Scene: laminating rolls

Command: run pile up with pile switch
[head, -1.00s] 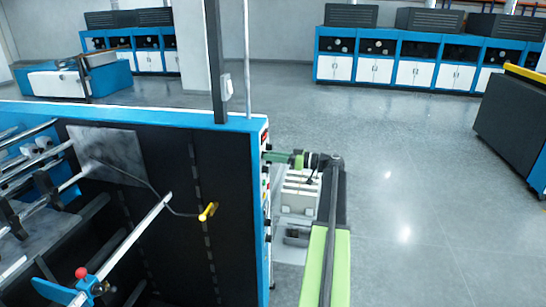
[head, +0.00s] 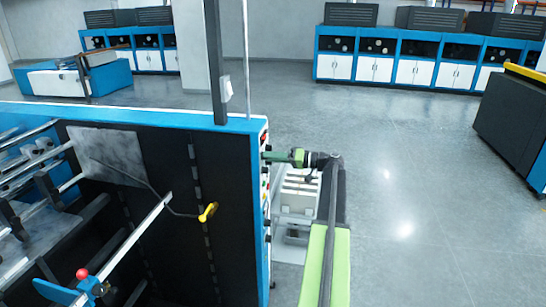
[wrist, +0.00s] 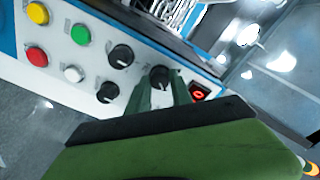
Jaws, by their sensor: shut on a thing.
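The control panel (wrist: 75,75) fills the upper left of the wrist view. It is a pale plate with round push buttons and several black rotary switches. One black rotary switch (wrist: 160,74) is between the fingertips of my gripper (wrist: 161,84), which is shut on it. I cannot read which label belongs to this switch. Two more black knobs, an upper one (wrist: 121,56) and a lower one (wrist: 108,92), sit to its left. In the head view my gripper (head: 273,156) reaches left to the panel edge of the blue machine (head: 254,135); its fingertips are small there.
A red-marked switch (wrist: 199,92) is just right of the gripped one. Green (wrist: 80,34), yellow (wrist: 38,13), red (wrist: 37,57) and white (wrist: 74,73) buttons are farther left. Open grey floor (head: 420,200) lies to the right, with a dark unit (head: 515,125) beyond.

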